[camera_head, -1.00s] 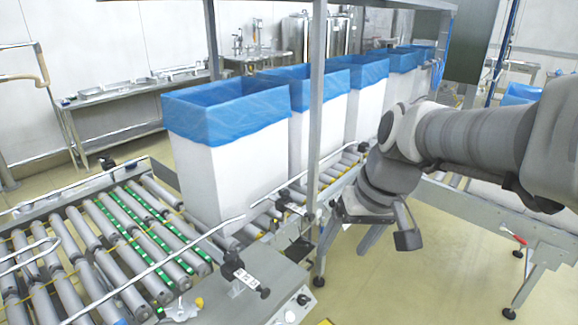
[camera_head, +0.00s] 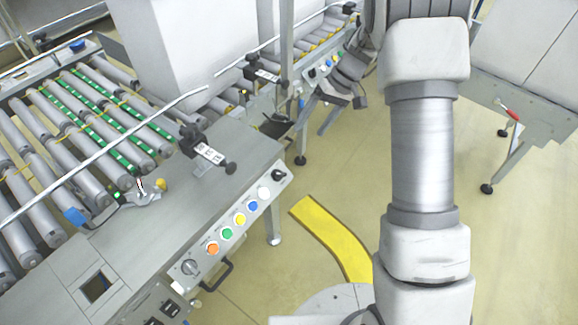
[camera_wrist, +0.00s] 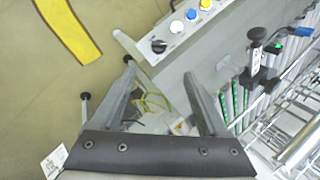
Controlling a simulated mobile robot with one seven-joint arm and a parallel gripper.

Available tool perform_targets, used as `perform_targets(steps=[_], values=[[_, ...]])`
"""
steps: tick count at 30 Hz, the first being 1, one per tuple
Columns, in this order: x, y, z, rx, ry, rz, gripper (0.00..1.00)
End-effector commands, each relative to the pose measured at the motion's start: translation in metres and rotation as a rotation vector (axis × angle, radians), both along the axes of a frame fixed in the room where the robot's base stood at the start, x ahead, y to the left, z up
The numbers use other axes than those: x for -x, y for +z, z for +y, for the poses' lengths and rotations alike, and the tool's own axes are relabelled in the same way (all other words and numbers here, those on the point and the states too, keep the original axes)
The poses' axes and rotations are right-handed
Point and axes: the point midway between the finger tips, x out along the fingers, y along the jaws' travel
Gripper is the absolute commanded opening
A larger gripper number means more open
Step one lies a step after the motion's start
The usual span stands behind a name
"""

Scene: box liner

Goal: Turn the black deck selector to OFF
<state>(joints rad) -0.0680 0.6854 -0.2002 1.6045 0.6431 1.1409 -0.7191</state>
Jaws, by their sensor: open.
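A black selector knob (camera_head: 279,175) sits at the right end of the near control panel, beside the white button. In the wrist view the black knob (camera_wrist: 158,46) shows beyond the fingertips, with the white, blue and yellow buttons to its right. Its labels and pointer direction are too small to read. My gripper (camera_wrist: 159,70) is open and empty, its two fingers spread apart. In the head view it shows only partly, near the top beside my arm, well apart from the knob.
The panel also carries an orange button (camera_head: 213,248), several other coloured buttons and a grey knob (camera_head: 189,267) at its left end. A black handle (camera_head: 218,276) juts out below. A roller conveyor (camera_head: 80,130) lies left. A yellow floor strip (camera_head: 335,238) crosses open floor.

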Motion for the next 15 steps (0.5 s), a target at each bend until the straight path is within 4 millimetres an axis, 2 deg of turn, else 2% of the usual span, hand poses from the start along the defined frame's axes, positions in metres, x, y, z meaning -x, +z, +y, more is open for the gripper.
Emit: perform_targets(steps=[8,15], values=[[0.002,-0.029,0.012,-0.004,0.005,0.006,0.78],[0.009,-0.076,0.035,-0.003,0.005,0.007,0.78]])
